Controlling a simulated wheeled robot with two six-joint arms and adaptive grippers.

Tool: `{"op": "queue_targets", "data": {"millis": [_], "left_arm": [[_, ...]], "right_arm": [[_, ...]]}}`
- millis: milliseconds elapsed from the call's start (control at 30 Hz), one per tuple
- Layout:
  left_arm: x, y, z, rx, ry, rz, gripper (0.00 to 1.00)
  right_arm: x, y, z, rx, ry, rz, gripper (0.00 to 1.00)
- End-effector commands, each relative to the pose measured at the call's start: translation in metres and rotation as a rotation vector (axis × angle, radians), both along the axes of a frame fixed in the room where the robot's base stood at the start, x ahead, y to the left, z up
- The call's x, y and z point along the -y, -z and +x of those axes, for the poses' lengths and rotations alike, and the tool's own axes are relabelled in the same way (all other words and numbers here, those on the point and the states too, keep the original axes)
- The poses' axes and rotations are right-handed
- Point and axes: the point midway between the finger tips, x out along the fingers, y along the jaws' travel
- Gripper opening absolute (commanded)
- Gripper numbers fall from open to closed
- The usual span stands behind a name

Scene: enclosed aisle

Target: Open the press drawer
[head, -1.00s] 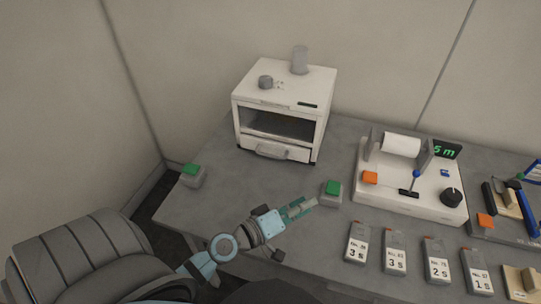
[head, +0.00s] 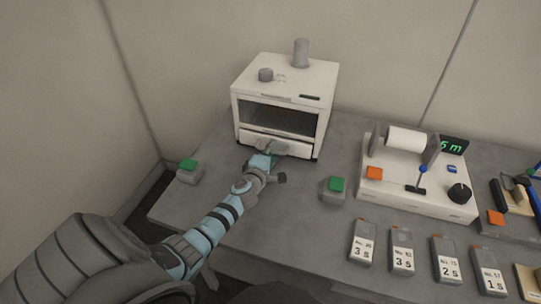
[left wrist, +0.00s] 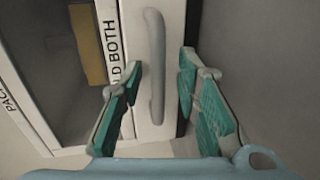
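The press (head: 284,105) is a white box with a dark window, at the back of the grey bench. Its drawer (head: 300,149) is the white front panel below the window and looks shut. The drawer's grey bar handle (left wrist: 154,68) shows in the left wrist view, running up the picture between the fingers. My left gripper (head: 270,155) is at the drawer front in the head view. In the left wrist view the left gripper (left wrist: 158,90) is open, its green-padded fingers on either side of the handle with gaps to it. My right gripper is not in view.
Two green-topped buttons stand on the bench, one left (head: 189,171) and one right (head: 334,188) of my left arm. A white device with a paper roll (head: 405,140) and several labelled grey boxes (head: 403,250) stand to the right. Bench before the drawer is otherwise clear.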

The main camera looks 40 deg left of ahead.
Motion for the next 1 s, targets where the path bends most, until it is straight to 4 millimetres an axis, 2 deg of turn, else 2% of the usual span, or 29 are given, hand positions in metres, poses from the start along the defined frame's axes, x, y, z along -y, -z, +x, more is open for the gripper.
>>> {"op": "queue_targets", "data": {"millis": [267, 467, 867, 1000], "left_arm": [[-0.001, 0.0, 0.002, 0.0, 0.001, 0.0, 0.3], [-0.001, 0.0, 0.002, 0.0, 0.0, 0.0, 0.01], [0.0, 0.0, 0.0, -0.001, 0.0, 0.0, 0.0], [0.003, -0.001, -0.01, -0.003, 0.0, -0.002, 0.0]], "right_arm": [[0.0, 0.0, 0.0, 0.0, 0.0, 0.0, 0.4], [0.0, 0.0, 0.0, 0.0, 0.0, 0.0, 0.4], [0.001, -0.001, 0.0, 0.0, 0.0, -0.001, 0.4], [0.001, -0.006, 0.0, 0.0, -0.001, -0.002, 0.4]]}}
